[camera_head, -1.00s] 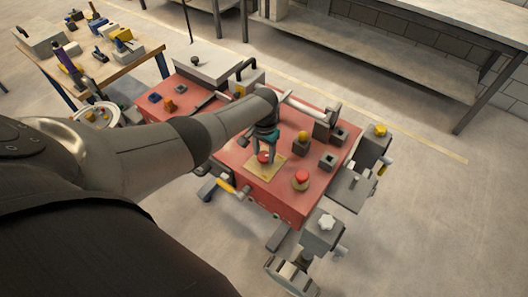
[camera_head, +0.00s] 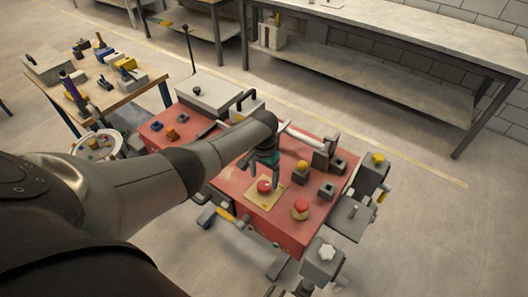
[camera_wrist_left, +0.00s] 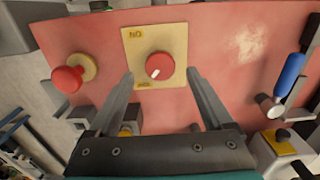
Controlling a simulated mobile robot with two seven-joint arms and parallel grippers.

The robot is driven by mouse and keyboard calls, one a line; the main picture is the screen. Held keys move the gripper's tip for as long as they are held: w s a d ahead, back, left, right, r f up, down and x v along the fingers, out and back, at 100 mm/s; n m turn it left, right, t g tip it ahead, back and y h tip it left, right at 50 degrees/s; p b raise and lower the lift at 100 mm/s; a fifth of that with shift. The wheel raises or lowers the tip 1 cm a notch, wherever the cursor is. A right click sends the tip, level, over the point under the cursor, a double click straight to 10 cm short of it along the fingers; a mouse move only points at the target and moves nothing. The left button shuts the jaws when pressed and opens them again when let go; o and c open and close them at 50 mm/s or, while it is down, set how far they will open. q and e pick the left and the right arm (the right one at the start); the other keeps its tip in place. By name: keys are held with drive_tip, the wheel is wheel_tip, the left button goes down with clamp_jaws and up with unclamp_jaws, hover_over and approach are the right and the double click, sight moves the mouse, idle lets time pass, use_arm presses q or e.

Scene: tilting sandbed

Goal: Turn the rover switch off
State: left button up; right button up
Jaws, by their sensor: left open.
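The rover (camera_head: 232,190) has a red top deck. A round red switch knob (camera_head: 264,186) sits on a yellow plate (camera_head: 257,200) on that deck. A second label below is too small to read. My left gripper (camera_head: 268,182) points down at the knob. In the left wrist view its open fingers (camera_wrist_left: 160,76) stand either side of the knob, with gaps on both sides. My right gripper is out of view.
A red mushroom button (camera_head: 300,206) stands beside the plate, with a yellow-topped post (camera_head: 302,167) behind it. A workbench with tools (camera_head: 130,95) is at the back left, and a long grey bench (camera_head: 400,45) at the back right. Floor on the right is clear.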

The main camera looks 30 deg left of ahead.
sight(264, 185)
use_arm(q)
wheel_tip(264, 185, up, 12)
drive_tip(key=p, duration=0.2)
idle(0.6)
